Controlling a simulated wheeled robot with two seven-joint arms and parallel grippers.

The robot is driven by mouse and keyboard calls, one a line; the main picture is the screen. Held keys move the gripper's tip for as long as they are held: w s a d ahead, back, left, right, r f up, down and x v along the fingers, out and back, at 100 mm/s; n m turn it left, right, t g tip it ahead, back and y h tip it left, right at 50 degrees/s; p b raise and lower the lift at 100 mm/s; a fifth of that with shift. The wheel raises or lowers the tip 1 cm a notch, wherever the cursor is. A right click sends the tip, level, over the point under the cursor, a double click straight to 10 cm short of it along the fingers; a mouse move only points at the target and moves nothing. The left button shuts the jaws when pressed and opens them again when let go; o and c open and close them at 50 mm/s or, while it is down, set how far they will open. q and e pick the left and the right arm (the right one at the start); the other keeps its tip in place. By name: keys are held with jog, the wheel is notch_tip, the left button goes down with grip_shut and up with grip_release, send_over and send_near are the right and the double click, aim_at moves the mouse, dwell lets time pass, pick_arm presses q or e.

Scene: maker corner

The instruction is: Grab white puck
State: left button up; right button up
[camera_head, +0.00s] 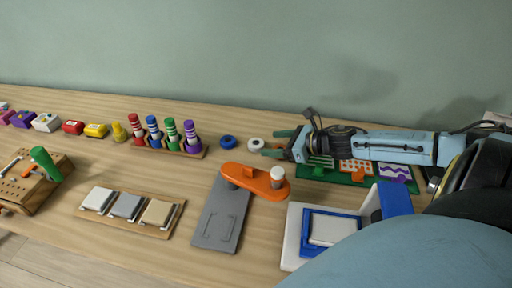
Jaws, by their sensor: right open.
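The white puck (255,145) is a small ring-shaped disc with a dark centre, lying on the wooden table near its back edge. A blue puck (228,142) lies just left of the white one. My left gripper is not in view.
An orange arm (250,178) on a grey plate (218,222) stands in front of the pucks. A rack of striped pegs (187,148) is to the left. A green board (345,179) lies below my right arm. A blue-and-white device (292,240) sits at the front right.

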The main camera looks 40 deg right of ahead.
aim_at(256, 142)
jog(key=shift+b+x, duration=0.55)
jog(key=shift+x, duration=0.75)
jog(key=shift+w+f, duration=0.3)
jog(key=shift+w, duration=0.4)
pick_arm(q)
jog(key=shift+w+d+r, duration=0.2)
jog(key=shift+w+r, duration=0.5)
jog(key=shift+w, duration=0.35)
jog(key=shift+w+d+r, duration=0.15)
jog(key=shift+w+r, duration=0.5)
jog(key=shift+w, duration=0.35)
pick_arm(e)
jog(key=shift+x, duration=1)
jog(key=c, duration=1.1)
jog(key=shift+o, duration=0.2)
